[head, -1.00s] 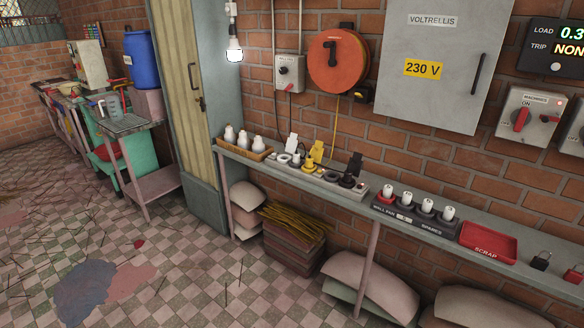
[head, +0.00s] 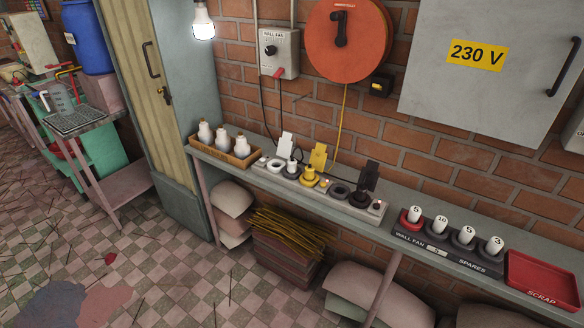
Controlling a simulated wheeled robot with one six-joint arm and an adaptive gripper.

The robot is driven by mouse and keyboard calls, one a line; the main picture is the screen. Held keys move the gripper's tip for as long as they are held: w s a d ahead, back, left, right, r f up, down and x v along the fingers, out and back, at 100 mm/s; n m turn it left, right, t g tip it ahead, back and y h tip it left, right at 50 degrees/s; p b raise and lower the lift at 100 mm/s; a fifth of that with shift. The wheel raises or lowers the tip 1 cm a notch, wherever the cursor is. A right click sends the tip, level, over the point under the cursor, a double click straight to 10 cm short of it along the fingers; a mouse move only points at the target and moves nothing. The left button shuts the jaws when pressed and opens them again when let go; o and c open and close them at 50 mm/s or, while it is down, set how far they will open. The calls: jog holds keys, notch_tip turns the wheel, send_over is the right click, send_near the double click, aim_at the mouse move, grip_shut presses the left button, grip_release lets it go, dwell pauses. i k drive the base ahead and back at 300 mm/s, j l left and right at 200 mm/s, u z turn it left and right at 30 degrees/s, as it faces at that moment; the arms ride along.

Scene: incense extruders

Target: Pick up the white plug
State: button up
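On the wall shelf, a grey strip (head: 377,208) carries white, yellow and black round fittings with upright tags or covers. At its left end are a white ring-shaped fitting (head: 275,166) and a small pale upright piece (head: 292,168), dark around its base, below a white upright tag (head: 287,143). This pale piece looks like the white plug, but it is too small to be certain. A yellow fitting (head: 307,177) stands just to its right, and a black one (head: 359,199) farther right. My gripper is not in view.
A tray of white bottle-like pieces (head: 221,141) stands left of the strip. Numbered white cartridges (head: 467,235) in a dark rack and a red scrap tray (head: 541,275) are to the right. Sacks (head: 363,292) and bundled sticks (head: 284,229) fill the space under the shelf. Checkered floor lies left.

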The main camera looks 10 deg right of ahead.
aim_at(292, 169)
jog(key=i+j+u, duration=0.15)
jog(key=u, duration=0.2)
jog(key=i+u, duration=0.35)
